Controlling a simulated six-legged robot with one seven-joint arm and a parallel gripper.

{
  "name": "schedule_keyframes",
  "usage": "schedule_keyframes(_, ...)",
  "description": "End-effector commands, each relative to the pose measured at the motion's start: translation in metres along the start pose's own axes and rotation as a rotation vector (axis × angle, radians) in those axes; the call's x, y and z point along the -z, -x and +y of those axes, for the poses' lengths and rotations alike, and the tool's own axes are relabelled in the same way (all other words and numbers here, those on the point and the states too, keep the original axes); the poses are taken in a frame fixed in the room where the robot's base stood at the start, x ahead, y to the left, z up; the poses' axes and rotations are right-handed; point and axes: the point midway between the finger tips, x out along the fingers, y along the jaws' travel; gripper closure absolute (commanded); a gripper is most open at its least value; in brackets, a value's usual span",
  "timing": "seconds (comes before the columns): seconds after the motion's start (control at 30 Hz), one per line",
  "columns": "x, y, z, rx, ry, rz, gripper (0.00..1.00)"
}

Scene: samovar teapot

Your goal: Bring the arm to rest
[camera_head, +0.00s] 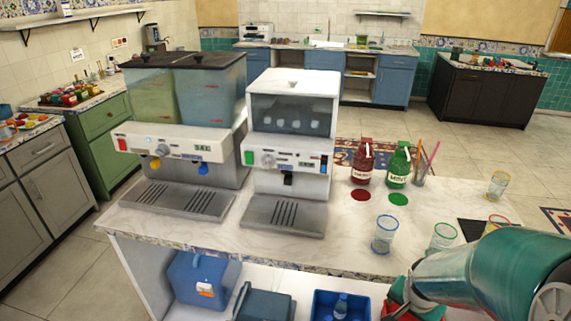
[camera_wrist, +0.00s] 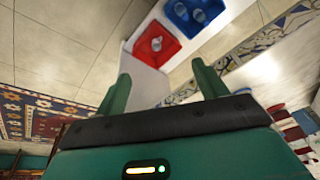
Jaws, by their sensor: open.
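My arm (camera_head: 490,270) reaches in from the lower right corner in the head view, bent low by the counter's right front. My gripper (camera_wrist: 161,70) shows in the wrist view with its two green fingers spread apart and nothing between them. Beyond the fingers are a red bin (camera_wrist: 142,42) and a blue bin (camera_wrist: 222,12) holding bottles. In the head view my arm hides part of the counter's right end, and the gripper's fingers cannot be made out clearly.
The marble counter (camera_head: 330,235) carries two drink machines, a red bottle (camera_head: 363,162), a green bottle (camera_head: 398,166) and several glasses. A blue-rimmed glass (camera_head: 385,234) and a green-rimmed glass (camera_head: 443,237) stand close to my arm. Tiled floor (camera_wrist: 60,35) is open beside the counter.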

Motion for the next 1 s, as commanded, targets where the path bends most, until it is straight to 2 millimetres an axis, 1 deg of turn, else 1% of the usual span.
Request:
schedule_keyframes(0.03, 0.001, 0.02, -0.009, -0.003, 0.066, 0.029, 0.28)
schedule_keyframes(0.17, -0.006, 0.066, -0.027, -0.004, 0.213, 0.071, 0.28)
schedule_keyframes(0.2, -0.009, 0.08, -0.032, 0.001, 0.257, 0.084, 0.28)
schedule_keyframes(0.27, -0.015, 0.102, -0.039, 0.013, 0.322, 0.102, 0.28)
schedule_keyframes(0.3, -0.02, 0.116, -0.044, 0.023, 0.365, 0.113, 0.28)
schedule_keyframes(0.37, -0.029, 0.137, -0.05, 0.043, 0.429, 0.127, 0.28)
schedule_keyframes(0.4, -0.036, 0.151, -0.053, 0.06, 0.472, 0.137, 0.28)
schedule_keyframes(0.5, -0.054, 0.185, -0.059, 0.11, 0.579, 0.157, 0.28)
schedule_keyframes(0.6, -0.072, 0.212, -0.06, 0.164, 0.675, 0.17, 0.28)
schedule_keyframes(0.73, -0.088, 0.234, -0.059, 0.218, 0.76, 0.176, 0.28)
schedule_keyframes(1.0, -0.089, 0.235, -0.059, 0.223, 0.769, 0.176, 0.28)
